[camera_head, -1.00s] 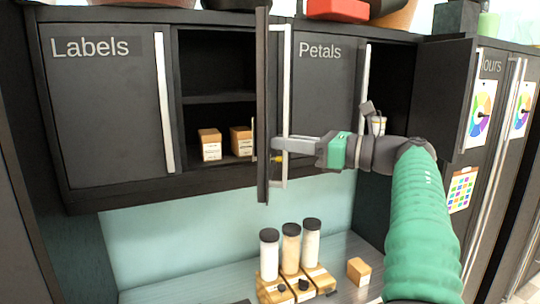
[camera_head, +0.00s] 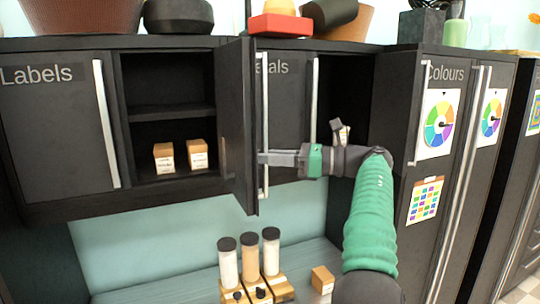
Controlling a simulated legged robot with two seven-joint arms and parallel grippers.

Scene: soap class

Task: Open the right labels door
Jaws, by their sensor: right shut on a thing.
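The right labels door (camera_head: 236,130) is a dark panel that stands open, swung out from the cabinet, with its inner face showing. Its long pale vertical handle (camera_head: 265,100) is on the far side of the panel. My right gripper (camera_head: 264,158) is shut on the handle at its lower part. The opened compartment (camera_head: 172,111) shows a shelf and two small labelled wooden boxes (camera_head: 164,156) at the bottom. The left labels door (camera_head: 60,140) is shut. My left gripper is not in view.
The Petals door (camera_head: 290,95) is just behind my gripper. The Colours cabinet (camera_head: 424,220) juts out to the right of my arm. Several dark-capped jars (camera_head: 271,252) and a wooden block (camera_head: 322,279) stand on the counter below. Pots and bowls (camera_head: 178,16) sit on top.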

